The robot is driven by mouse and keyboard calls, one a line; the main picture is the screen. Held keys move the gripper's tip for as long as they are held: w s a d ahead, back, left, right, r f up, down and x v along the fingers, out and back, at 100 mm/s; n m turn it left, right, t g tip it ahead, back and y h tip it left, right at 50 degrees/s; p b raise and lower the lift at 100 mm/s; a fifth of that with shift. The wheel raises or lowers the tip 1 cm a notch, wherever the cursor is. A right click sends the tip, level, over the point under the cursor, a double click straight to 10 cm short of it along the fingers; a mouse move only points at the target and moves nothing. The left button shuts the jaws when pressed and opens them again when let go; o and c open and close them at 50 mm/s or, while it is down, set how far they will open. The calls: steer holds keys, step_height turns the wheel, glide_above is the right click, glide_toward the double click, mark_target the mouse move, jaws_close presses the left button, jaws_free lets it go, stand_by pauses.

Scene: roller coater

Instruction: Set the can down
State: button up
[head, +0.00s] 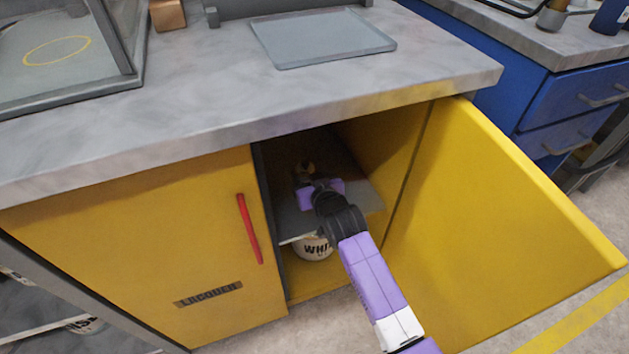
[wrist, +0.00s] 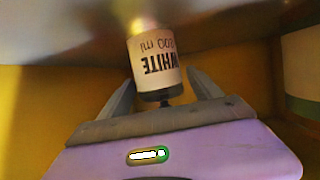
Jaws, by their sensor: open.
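A small can (wrist: 155,65) with a cream label reading WHITE 200 ml and a dark end shows upside down in the wrist view. It sits between the two spread fingers of my gripper (wrist: 161,85); its far end meets the grey surface at the top of that picture. In the head view my gripper (head: 305,175) reaches into the open yellow cabinet, over the grey shelf (head: 291,225). There the can is small and mostly hidden in shadow, so its contact with the shelf is hard to see.
The open yellow door (head: 500,200) stands to the right of my arm; the shut LACQUER door (head: 150,255) is to the left. A larger white-labelled tin (head: 314,248) sits below the shelf. A grey tray (head: 320,38) lies on the worktop (head: 200,105).

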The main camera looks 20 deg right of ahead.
steer(key=p+v, duration=0.2)
steer(key=v, duration=0.6)
steer(key=shift+s, duration=0.25)
steer(key=shift+r, duration=0.1)
steer(key=s+f, duration=0.2)
steer(key=s, duration=2.5)
steer(key=s+r, duration=1.3)
steer(key=s, duration=0.4)
steer(key=shift+d+t, duration=0.35)
steer(key=shift+t, duration=0.05)
steer(key=shift+r+p, duration=0.15)
steer(key=shift+p, duration=0.15)
